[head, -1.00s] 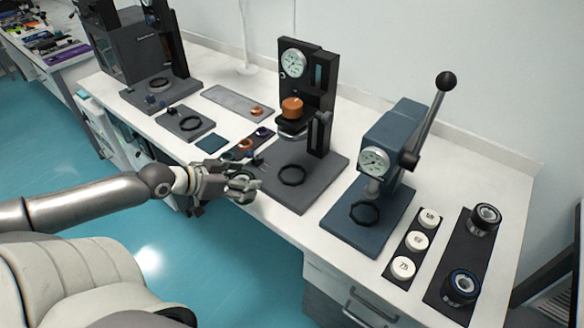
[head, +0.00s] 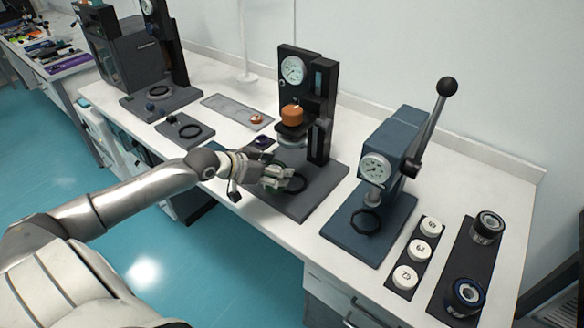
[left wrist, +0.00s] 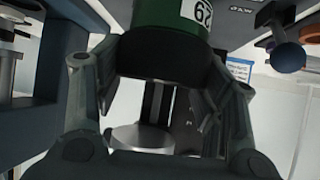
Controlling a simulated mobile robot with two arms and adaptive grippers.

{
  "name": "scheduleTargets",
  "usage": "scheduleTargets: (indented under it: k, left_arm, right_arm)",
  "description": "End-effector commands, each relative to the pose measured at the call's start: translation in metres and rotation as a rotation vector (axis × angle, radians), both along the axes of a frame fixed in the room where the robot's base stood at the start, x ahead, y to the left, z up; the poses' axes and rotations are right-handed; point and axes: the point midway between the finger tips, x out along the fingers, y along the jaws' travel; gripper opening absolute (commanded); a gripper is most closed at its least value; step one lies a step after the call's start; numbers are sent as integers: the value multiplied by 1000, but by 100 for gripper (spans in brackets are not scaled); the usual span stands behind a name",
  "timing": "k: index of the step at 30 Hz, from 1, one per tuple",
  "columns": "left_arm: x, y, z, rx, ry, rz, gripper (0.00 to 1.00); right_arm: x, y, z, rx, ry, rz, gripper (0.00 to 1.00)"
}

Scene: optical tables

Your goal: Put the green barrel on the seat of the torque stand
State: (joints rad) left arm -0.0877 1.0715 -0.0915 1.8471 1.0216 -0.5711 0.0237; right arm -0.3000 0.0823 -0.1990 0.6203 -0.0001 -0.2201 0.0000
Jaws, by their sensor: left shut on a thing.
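The green barrel (left wrist: 168,18) with a white number label shows at the top of the left wrist view, between the fingers. My left gripper (head: 284,180) is shut on it; in the head view the fingers hide most of the barrel. The gripper is over the grey base (head: 314,196) of the black dial stand (head: 321,95) in the middle, which I take for the torque stand. The dark ring seat (head: 298,182) on that base is partly hidden behind the gripper. I cannot tell how high the barrel is above it. My right gripper is not in view.
An orange piece (head: 292,115) sits on the stand's bracket above the gripper. A blue lever press (head: 388,155) stands to the right. White numbered discs (head: 421,250) and two dark cylinders (head: 464,295) lie farther right. A grey plate with a ring (head: 184,130) is at left.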

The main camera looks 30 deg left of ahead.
Motion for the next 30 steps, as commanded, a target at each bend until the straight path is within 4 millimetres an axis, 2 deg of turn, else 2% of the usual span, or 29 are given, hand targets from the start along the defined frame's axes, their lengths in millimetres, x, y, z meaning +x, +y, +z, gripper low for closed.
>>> scheduleTargets:
  k: [1,6,12,18,24,30]
  left_arm:
    - [9,-3,5,-4,-9,0,36]
    - [31,-9,5,-5,-8,0,36]
    - [51,-15,4,-3,-5,0,36]
    - [61,-18,4,0,-5,-2,36]
    - [61,-18,-23,-2,0,-1,36]
    - [61,-18,-33,1,-4,-3,36]
  right_arm:
    - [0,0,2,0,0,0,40]
    - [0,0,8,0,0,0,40]
    - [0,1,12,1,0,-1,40]
    - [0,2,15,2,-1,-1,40]
    - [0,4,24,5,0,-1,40]
    - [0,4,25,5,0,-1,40]
